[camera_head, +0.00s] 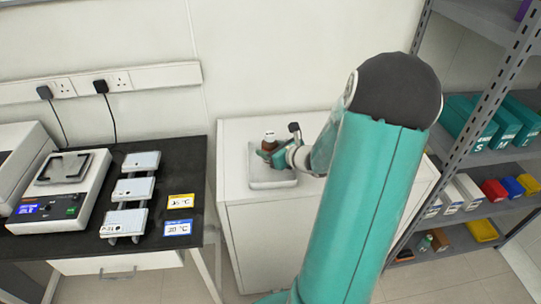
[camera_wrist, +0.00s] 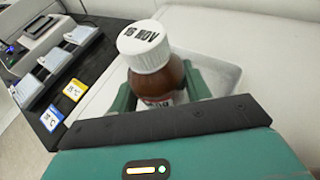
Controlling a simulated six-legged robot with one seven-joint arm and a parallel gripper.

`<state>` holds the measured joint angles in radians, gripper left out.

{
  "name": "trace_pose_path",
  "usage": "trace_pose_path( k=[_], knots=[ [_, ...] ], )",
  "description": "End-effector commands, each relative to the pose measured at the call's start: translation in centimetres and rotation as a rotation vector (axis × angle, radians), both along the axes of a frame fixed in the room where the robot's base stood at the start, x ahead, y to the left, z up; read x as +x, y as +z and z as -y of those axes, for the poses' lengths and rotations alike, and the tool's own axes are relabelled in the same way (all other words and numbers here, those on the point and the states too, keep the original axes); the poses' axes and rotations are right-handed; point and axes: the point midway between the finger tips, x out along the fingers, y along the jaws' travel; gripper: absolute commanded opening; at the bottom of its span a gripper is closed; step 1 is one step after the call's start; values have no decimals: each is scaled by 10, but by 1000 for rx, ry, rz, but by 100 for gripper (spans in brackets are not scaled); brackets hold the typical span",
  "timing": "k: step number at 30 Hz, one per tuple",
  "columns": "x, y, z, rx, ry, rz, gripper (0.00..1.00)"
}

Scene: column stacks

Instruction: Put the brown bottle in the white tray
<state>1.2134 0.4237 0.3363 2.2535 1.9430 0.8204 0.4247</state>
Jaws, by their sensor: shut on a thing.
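The brown bottle (camera_wrist: 166,78) has a white cap marked "16 NOV" and is upright between my gripper's fingers (camera_wrist: 160,92) in the wrist view. My gripper is shut on it. In the head view the bottle (camera_head: 269,137) shows small at the tip of my gripper (camera_head: 270,149), over the white tray (camera_head: 272,184). The tray lies on the white cabinet; in the wrist view part of it (camera_wrist: 226,76) shows behind and right of the bottle. The bottle's base is hidden, so I cannot tell whether it touches the tray floor.
The white cabinet (camera_head: 238,160) stands against the wall. A black bench (camera_head: 150,235) to its left holds a device (camera_head: 62,190), several small blocks and two temperature labels. A grey shelf (camera_head: 480,155) with teal boxes and coloured bins stands at the right. The cabinet top beside the tray is mostly clear.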

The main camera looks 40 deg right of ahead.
Motion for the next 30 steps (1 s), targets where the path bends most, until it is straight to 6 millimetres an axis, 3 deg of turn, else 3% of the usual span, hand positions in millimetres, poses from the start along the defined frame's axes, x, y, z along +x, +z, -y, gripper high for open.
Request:
trace_pose_path(
  k=[3, 6, 17, 18, 21, 30],
  knots=[
    [-1, -19, 0, 7, -2, -1, 20],
    [-1, -26, 0, 3, -1, 0, 20],
    [-1, -30, 0, 2, -1, -1, 20],
    [-1, -30, 0, 2, -1, -1, 52],
    [-2, -30, 0, 2, -1, -1, 69],
    [-2, -28, 0, 1, -1, -1, 69]
  ],
)
